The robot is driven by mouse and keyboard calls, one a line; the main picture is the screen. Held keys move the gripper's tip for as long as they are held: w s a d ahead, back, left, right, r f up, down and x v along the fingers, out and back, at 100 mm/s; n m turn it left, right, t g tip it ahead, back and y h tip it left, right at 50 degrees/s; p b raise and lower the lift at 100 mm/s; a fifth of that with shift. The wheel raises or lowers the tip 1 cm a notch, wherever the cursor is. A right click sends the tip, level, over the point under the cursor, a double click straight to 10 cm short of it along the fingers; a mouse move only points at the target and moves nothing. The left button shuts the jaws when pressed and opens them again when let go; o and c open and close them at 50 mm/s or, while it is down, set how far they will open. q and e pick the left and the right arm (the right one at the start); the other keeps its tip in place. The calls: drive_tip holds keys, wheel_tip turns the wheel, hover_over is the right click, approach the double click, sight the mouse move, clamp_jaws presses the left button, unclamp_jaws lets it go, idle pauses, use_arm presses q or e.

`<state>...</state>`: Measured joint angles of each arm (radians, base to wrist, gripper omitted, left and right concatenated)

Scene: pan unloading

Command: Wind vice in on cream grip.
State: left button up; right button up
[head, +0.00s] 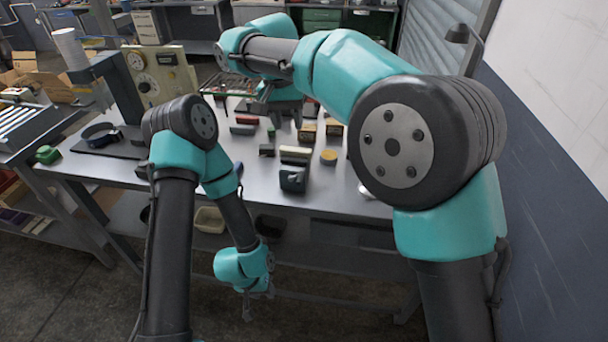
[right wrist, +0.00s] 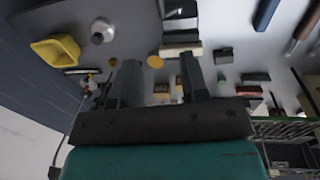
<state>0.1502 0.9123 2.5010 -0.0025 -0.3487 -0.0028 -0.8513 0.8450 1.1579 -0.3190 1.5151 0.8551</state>
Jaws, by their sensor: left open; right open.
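A small dark block that looks like the vice (head: 293,180) stands near the bench's front edge. A cream bar that looks like the cream grip (head: 295,151) lies just behind it; I cannot tell whether it sits between jaws. In the right wrist view the dark block (right wrist: 179,10) and cream bar (right wrist: 181,50) show beyond the fingers. My right gripper (head: 285,116) is open over the back of the bench, apart from both; its fingers (right wrist: 158,78) show nothing held. My left gripper (head: 248,309) hangs low in front of the bench, open and empty.
Several small blocks, one of them red (head: 243,130), and a yellow disc (head: 328,157) lie around on the grey bench (head: 225,170). A black ring (head: 101,134) lies at the left. A yellow bowl (right wrist: 55,51) shows in the right wrist view. My right arm hides the bench's right side.

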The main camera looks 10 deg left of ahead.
sight(299, 178)
idle(0.4)
drive_tip(key=f, duration=0.5)
drive_tip(key=d+f, duration=0.1)
drive_tip(key=f, duration=0.5)
drive_tip(key=d+f, duration=0.1)
drive_tip(key=f, duration=0.5)
drive_tip(key=shift+w+d, duration=0.1)
drive_tip(key=shift+d, duration=0.05)
drive_tip(key=shift+c, duration=0.3)
clamp_jaws()
